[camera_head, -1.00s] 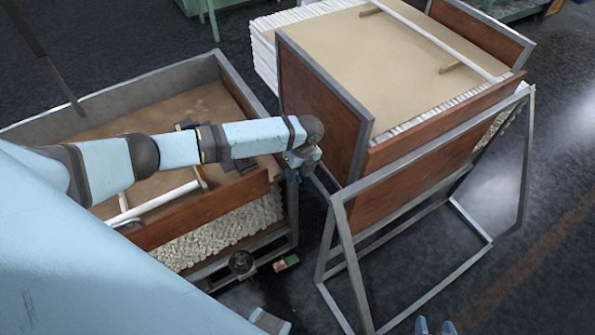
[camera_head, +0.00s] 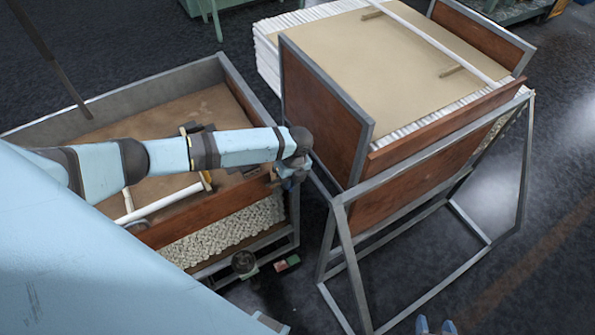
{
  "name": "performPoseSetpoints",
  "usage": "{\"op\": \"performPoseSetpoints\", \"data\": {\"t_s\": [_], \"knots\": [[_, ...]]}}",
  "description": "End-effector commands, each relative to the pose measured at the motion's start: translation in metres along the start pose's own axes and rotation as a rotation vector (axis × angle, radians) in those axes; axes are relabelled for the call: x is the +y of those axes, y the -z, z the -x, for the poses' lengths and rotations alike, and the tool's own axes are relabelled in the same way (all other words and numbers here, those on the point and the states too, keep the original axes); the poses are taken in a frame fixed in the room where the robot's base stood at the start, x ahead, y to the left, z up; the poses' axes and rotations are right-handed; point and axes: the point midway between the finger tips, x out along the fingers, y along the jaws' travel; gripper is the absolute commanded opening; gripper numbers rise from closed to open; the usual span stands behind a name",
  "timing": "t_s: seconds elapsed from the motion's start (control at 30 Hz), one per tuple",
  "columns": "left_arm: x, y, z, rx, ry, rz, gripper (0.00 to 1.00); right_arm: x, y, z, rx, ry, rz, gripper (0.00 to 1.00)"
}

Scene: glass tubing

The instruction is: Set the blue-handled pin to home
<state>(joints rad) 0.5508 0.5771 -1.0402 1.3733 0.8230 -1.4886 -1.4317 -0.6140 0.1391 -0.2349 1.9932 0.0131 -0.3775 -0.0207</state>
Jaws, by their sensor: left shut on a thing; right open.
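My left arm reaches in from the left over the left bin. My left gripper (camera_head: 288,183) is at the near right corner of that bin, by its metal frame post. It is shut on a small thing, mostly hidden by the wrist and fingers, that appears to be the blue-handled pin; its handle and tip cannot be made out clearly. My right gripper (camera_head: 435,326) shows only as two pale blue fingertips at the bottom edge, apart and empty.
The left bin (camera_head: 218,205) has wooden boards, a metal frame and white tubing. A second framed rack (camera_head: 322,110) stands close on the right, with a slanted metal frame (camera_head: 345,255). Floor is clear at lower right.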

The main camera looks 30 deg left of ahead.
Motion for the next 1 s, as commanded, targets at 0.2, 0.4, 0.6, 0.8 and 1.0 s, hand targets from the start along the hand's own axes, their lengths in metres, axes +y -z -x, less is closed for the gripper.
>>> {"op": "performPoseSetpoints", "data": {"t_s": [0.2,0.4,0.6,0.8,1.0], "knots": [[0.005,0.000,-0.001,0.000,-0.003,0.000,0.00,0.000,0.005,0.002,0.005,0.000,0.000,0.52],[0.005,0.000,-0.001,0.000,-0.003,0.000,0.39,0.000,0.003,0.002,0.001,-0.001,0.000,0.52],[0.005,0.000,-0.001,0.000,-0.001,0.000,0.40,0.000,0.001,0.002,-0.002,0.000,0.000,0.52],[0.004,0.000,0.007,0.000,0.002,0.000,0.40,0.000,0.001,0.001,-0.002,0.000,0.000,0.52],[0.004,-0.001,0.043,-0.001,0.004,0.000,0.40,0.000,-0.001,0.000,-0.001,0.000,0.000,0.52]]}}
